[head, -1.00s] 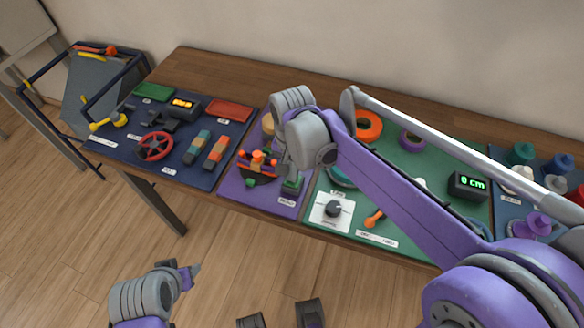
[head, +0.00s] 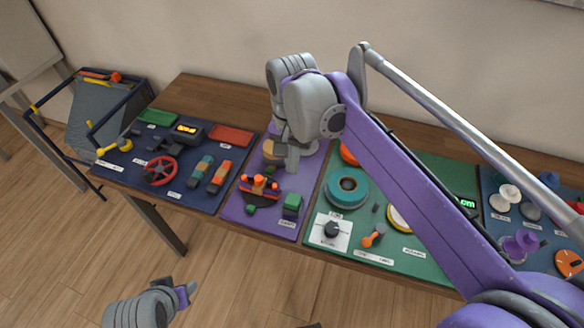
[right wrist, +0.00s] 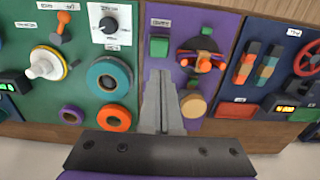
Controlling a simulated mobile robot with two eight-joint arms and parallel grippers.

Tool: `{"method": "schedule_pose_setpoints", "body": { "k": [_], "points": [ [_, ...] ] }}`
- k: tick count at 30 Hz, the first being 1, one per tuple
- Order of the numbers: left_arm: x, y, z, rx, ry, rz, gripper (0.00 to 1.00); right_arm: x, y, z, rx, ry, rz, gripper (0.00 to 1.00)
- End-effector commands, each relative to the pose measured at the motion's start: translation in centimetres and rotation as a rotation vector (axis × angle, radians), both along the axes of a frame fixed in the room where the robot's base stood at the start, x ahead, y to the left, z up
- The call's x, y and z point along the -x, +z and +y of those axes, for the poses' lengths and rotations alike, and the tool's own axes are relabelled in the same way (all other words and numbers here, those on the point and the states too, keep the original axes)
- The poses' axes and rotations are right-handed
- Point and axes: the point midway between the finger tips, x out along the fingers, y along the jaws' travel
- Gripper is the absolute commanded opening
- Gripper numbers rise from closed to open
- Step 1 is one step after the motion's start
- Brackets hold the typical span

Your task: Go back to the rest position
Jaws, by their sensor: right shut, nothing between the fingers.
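My right gripper (head: 284,160) hangs over the back part of the purple mat (head: 240,208), behind the dark braiding disc with orange pegs (head: 260,188). In the right wrist view its two grey fingers (right wrist: 160,76) are together with nothing between them. The disc also shows there (right wrist: 202,60), beside the fingers and apart from them. My left gripper (head: 186,292) is low at the bottom left, in front of the table and clear of it; its finger gap cannot be made out.
A green block (head: 292,204) stands right of the disc, a tan round piece (head: 273,150) behind it. The green mat holds a teal ring (head: 347,190) and a dial (head: 331,229). A blue mat with a red wheel (head: 159,171) lies left. The floor in front is open.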

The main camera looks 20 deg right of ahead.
Motion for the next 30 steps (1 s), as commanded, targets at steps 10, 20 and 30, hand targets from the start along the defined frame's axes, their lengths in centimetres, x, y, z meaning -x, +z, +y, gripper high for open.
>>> {"method": "schedule_pose_setpoints", "body": {
  "k": [10,20,30],
  "points": [
    [0.0,0.0,0.0,0.000,0.000,0.000,0.50,0.0,0.0,0.0,0.000,0.000,0.000,0.00],
    [-0.1,0.7,0.0,0.000,0.000,-0.003,0.50,1.8,-0.3,-0.9,-0.004,0.061,-0.051,0.00],
    [-0.9,3.8,0.0,0.000,0.000,-0.017,0.50,11.1,-5.2,-4.5,0.057,0.410,-0.331,0.00]
  ]
}}
